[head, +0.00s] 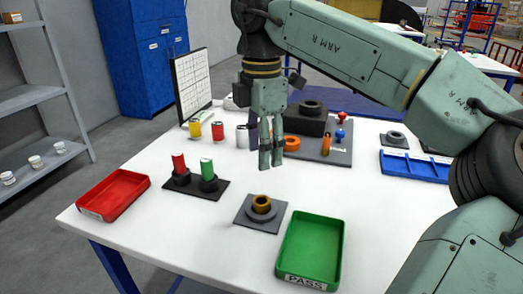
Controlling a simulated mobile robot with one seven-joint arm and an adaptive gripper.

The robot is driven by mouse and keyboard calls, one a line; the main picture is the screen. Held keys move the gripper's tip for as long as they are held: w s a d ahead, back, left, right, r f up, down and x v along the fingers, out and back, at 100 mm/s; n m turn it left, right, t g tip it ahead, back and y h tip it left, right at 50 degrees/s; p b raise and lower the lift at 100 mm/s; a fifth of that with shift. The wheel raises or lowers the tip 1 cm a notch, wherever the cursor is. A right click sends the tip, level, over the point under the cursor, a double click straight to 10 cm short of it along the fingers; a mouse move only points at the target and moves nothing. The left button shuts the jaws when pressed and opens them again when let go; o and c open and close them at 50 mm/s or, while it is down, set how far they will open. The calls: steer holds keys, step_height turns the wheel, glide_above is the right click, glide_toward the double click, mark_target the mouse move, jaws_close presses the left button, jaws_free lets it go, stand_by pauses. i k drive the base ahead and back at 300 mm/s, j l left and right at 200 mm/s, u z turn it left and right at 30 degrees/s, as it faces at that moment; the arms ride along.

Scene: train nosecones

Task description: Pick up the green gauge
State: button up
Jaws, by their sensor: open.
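The green gauge (207,170) stands upright in a black two-socket holder (203,193) at the left of the white table. A red gauge (179,164) stands upright in the other socket, just to its left. My gripper (270,158) points down above the table, to the right of the green gauge and apart from it. Its fingers look close together from this angle, with nothing seen between them. The gripper hides part of the table behind it.
A red tray (113,194) lies at the left edge and a green PASS tray (311,250) at the front. A bronze ring part on a grey plate (261,213) sits between. Yellow and red cans (217,130) and a grey fixture board (333,155) stand behind.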

mark_target(206, 162)
steer(key=k, duration=1)
